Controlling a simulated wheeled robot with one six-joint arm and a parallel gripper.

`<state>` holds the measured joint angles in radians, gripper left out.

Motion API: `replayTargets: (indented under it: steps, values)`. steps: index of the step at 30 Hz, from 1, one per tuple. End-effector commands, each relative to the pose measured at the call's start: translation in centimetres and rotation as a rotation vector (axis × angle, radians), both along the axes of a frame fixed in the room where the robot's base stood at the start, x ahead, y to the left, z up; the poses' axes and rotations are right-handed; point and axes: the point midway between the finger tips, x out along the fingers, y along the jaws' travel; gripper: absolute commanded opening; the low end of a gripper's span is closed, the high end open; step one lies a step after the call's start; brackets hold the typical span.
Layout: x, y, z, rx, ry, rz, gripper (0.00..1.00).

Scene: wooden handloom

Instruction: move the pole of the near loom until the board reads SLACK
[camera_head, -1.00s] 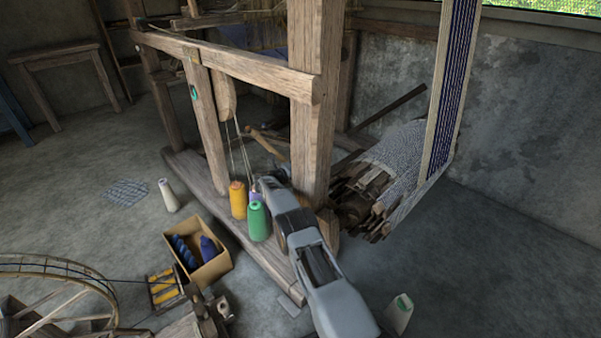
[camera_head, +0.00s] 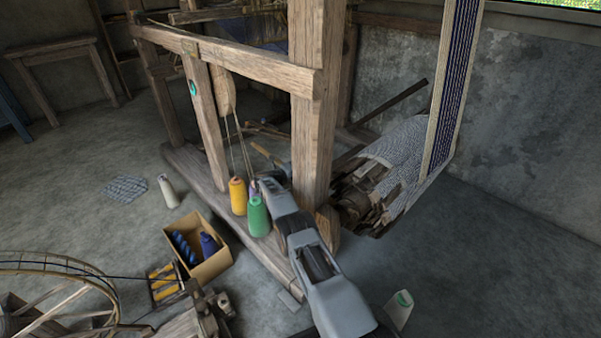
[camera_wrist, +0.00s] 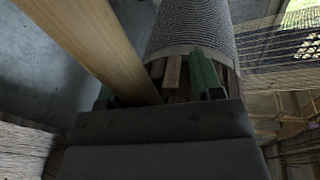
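A light wooden pole (camera_wrist: 95,40) runs from the top left of the wrist view down between the green fingers of my gripper (camera_wrist: 158,84). It lies close to the left finger, with a gap towards the right finger, so the gripper looks open around it. Whether the pole touches a finger cannot be told. In the head view, what looks like the same pole (camera_head: 266,153) slants behind the near loom's front post (camera_head: 316,110). My gripper (camera_head: 268,184) is low beside that post, its fingers mostly hidden. No board lettering can be read.
Orange (camera_head: 237,197) and green (camera_head: 259,217) thread cones stand on the loom's base beam beside my arm. A roll of patterned cloth (camera_head: 400,150) lies right of the post. A cardboard box (camera_head: 212,266) and a spinning wheel (camera_head: 60,262) are at lower left. Right floor is open.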

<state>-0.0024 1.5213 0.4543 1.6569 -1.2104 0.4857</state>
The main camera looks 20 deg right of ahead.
Motion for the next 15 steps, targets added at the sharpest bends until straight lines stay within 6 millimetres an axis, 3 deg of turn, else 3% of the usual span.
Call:
replayTargets:
  steps: [8,15]
  values:
    - [0.1,0.8,1.3,-0.004,-0.013,0.004,0.53]
    - [-1.1,4.8,2.4,-0.003,-0.010,0.007,0.53]
